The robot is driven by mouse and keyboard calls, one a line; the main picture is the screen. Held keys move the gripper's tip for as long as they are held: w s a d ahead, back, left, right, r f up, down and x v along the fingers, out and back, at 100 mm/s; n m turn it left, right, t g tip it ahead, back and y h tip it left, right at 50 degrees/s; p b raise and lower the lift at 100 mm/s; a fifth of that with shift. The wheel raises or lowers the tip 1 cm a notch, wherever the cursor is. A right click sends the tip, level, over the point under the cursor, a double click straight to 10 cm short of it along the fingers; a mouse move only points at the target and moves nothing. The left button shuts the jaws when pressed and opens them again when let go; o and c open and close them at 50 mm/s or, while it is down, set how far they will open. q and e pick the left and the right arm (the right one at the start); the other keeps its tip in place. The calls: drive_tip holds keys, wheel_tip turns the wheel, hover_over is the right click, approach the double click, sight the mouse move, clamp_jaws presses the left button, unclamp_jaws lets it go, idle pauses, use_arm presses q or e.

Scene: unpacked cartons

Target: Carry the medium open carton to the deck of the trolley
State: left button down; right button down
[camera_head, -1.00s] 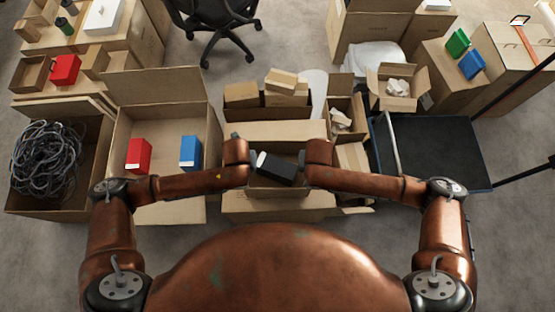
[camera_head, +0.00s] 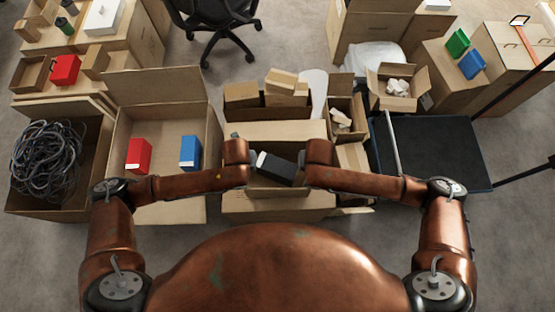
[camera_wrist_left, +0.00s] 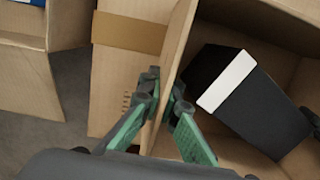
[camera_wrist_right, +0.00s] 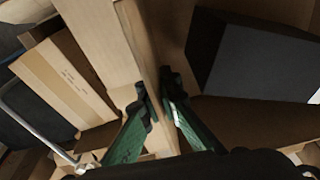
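The medium open carton (camera_head: 280,187) stands in front of my body in the head view, with a black box with a white end (camera_head: 279,168) lying tilted inside. My left gripper (camera_head: 236,138) is at its left side. In the left wrist view its fingers (camera_wrist_left: 165,88) are closed on the carton's side wall. My right gripper (camera_head: 318,142) is at the opposite side; in the right wrist view its fingers (camera_wrist_right: 155,88) pinch that wall. The trolley's dark deck (camera_head: 440,150) is to the right, empty. The carton's underside is hidden.
A large open carton with a red box (camera_head: 139,155) and a blue box (camera_head: 190,152) stands at left, beside a carton of cables (camera_head: 48,160). Small cartons (camera_head: 265,97) crowd behind. A carton with crumpled paper (camera_head: 398,88) and the trolley's handle (camera_head: 391,140) are near the deck.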

use_arm(q)
drive_tip(key=shift+w+r, duration=0.1)
drive_tip(key=shift+r, duration=0.1)
use_arm(e)
drive_tip(key=shift+r, duration=0.1)
